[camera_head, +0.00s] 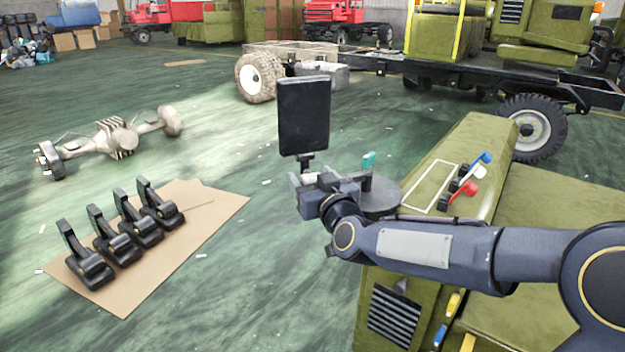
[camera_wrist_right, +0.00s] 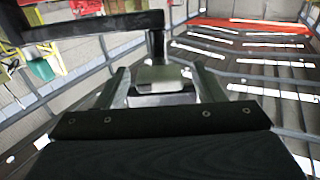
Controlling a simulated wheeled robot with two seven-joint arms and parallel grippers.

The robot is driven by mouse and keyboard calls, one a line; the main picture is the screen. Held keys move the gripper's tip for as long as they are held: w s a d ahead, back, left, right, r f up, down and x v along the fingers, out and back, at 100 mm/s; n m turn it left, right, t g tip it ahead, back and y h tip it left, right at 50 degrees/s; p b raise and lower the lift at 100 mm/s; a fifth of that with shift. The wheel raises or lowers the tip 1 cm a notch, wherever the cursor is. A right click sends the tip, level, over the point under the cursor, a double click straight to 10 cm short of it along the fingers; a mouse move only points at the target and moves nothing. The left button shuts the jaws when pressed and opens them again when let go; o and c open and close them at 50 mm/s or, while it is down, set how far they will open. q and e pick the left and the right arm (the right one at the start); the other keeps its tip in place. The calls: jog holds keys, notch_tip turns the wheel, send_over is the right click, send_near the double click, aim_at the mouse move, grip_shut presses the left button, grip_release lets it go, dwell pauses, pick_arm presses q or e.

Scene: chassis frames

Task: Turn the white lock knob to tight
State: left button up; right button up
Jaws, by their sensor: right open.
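The white lock knob (camera_head: 310,178) is a small pale piece just below the short post of a black screen (camera_head: 303,115). My right gripper (camera_head: 316,184) is at the knob, with its fingers on either side of it. In the right wrist view, a pale block that looks like the knob (camera_wrist_right: 165,77) lies between the two open fingers (camera_wrist_right: 163,86). Gaps seem to show on both sides of it, but contact is hard to judge. The knob's far side and any lock marking are hidden. My left gripper is not in view.
An olive cabinet (camera_head: 440,165) carries blue, white and red levers (camera_head: 467,188). A teal handle (camera_head: 368,160) stands right behind my gripper. Black pedals (camera_head: 120,240) lie on cardboard (camera_head: 215,215) on the floor. An axle (camera_head: 115,138) and truck frame (camera_head: 430,68) are farther back.

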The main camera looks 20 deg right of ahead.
jog(key=c, duration=1)
jog(key=m+b, duration=0.2)
jog(key=m, duration=0.1)
jog(key=shift+f, duration=0.2)
jog(key=m+b, duration=0.3)
jog(key=m, duration=0.2)
jog(key=shift+d+m+b, duration=0.15)
jog(key=shift+m+b, duration=0.15)
jog(key=shift+b, duration=0.05)
jog(key=m+b, duration=0.2)
jog(key=m, duration=0.3)
jog(key=shift+f+b, duration=0.1)
jog(key=shift+b, duration=0.2)
jog(key=shift+m+b, duration=0.75)
jog(key=shift+m, duration=1.35)
